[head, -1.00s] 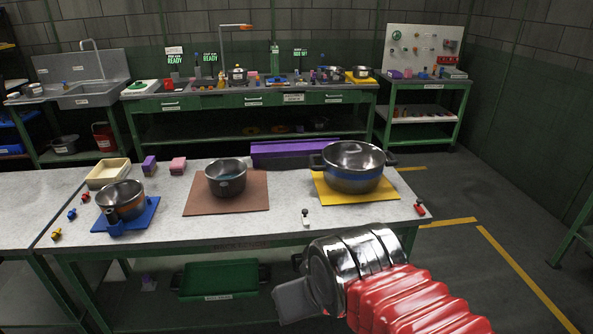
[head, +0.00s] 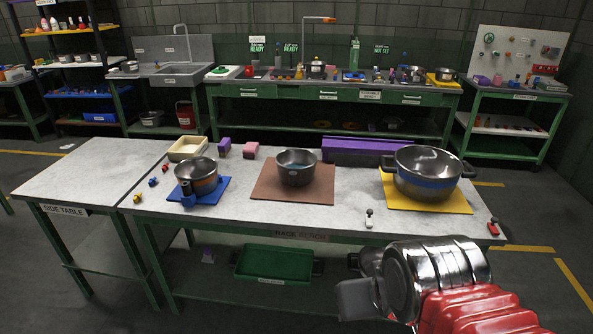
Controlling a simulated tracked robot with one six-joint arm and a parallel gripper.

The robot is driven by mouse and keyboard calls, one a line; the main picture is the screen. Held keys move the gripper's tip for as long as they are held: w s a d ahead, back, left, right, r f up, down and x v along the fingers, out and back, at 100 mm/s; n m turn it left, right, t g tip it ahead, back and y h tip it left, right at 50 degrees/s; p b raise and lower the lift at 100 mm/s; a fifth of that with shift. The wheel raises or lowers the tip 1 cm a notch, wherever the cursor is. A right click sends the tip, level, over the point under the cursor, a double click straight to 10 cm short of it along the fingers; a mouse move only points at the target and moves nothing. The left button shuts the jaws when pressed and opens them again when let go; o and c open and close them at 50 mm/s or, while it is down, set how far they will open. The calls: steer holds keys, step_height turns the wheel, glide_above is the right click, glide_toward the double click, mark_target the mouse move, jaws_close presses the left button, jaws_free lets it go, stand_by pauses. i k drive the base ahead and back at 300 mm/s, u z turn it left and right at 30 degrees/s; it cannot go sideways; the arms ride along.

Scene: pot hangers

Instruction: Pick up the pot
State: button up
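Three metal pots stand on the grey table; I cannot tell which one the task means. A dark-bottomed pot (head: 297,172) sits on a brown mat (head: 268,190) in the middle. A large pot (head: 427,180) with a blue band and side handles sits on a yellow mat (head: 455,203) at the right. My gripper (head: 352,283) is at the lower right, in front of the table's edge and apart from all pots. Its fingers are not clear enough to judge their opening.
A cream tray (head: 187,150), pink and purple blocks and a long purple box (head: 362,152) stand along the table's back. Small clips lie on the table (head: 240,217). A green bin (head: 272,264) is on the lower shelf. A side table (head: 75,185) adjoins at left.

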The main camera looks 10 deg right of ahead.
mark_target(295, 166)
steer(key=u, duration=0.7)
steer(key=i, duration=1.4)
